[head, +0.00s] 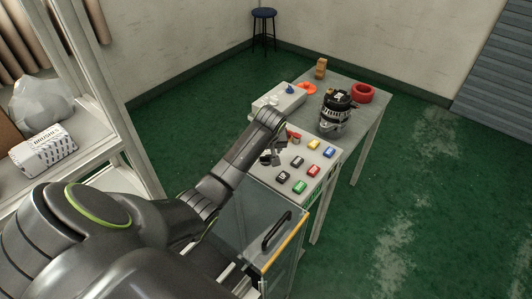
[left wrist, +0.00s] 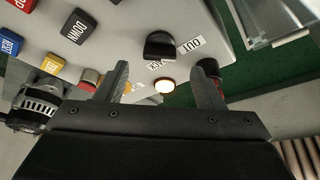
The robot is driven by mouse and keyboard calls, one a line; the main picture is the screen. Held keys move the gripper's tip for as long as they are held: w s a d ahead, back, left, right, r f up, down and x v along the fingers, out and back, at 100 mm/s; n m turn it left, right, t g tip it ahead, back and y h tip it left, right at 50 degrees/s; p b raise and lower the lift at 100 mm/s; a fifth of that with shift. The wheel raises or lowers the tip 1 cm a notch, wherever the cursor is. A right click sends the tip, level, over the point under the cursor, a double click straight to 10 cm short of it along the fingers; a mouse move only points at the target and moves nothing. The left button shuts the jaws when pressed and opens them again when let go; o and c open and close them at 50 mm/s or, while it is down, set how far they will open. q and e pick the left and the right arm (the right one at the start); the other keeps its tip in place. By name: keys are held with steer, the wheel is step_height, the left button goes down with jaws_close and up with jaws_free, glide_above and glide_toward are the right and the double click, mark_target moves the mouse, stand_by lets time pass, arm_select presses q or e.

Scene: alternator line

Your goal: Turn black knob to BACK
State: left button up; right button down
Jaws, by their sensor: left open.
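The black knob (left wrist: 160,45) stands on the grey panel, just ahead of and between my left fingertips in the left wrist view. A white OUT label (left wrist: 190,44) lies beside it, and a second, partly hidden label (left wrist: 157,65) lies nearer my fingers; its word is hard to read. My left gripper (left wrist: 163,82) is open with nothing between its fingers, apart from the knob. My right gripper is not in view.
Several coloured push buttons, such as a blue one (head: 329,152) and a red one (head: 313,169), stand to the right of my gripper. A lit round lamp (left wrist: 164,87) shows between the fingers.

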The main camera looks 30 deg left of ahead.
mark_target(266, 156)
arm_select(q)
steer(key=shift+x, duration=2.15)
steer(key=c, duration=1)
